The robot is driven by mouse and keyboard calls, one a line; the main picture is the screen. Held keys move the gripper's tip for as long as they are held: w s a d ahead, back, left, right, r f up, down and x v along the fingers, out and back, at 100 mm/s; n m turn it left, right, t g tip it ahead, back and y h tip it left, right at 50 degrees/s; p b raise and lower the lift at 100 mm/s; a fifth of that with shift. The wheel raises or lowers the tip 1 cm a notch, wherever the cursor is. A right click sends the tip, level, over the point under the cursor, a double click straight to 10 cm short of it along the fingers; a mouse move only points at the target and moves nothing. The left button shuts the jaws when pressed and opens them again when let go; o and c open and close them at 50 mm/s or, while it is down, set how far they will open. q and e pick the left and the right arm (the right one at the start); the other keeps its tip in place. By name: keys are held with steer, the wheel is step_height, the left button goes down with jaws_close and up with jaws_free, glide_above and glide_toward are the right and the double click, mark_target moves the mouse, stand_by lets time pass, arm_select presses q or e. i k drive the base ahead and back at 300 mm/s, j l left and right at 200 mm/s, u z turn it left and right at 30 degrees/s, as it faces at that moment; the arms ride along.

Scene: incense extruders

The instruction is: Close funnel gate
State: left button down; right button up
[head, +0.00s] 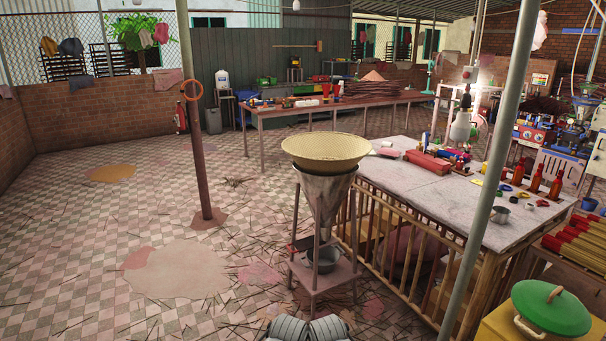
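A metal funnel (324,198) stands upright in a frame stand (321,276) near the middle of the head view. A wide woven tray (325,150) sits over its top. At the funnel's lower end, a small dark flat piece (302,243) with a reddish edge sticks out to the left; it looks like the gate. I cannot tell how far it is open. A metal bowl (324,260) sits below the funnel's outlet on the stand. Two grey ribbed parts of mine show at the bottom edge, short of the stand. I see no gripper fingers.
A pale-topped table (440,196) with slatted sides stands close on the right of the funnel. A pole (197,130) rises at left, and another (486,190) in the right foreground. A green-lidded pot (551,308) is at lower right. The tiled floor at left is mostly open, with scattered sticks.

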mark_target(304, 244)
steer(key=i, duration=2.1)
steer(key=i+l+u, duration=0.1)
steer(key=i+u, duration=0.15)
steer(key=i, duration=0.3)
steer(key=u, duration=0.15)
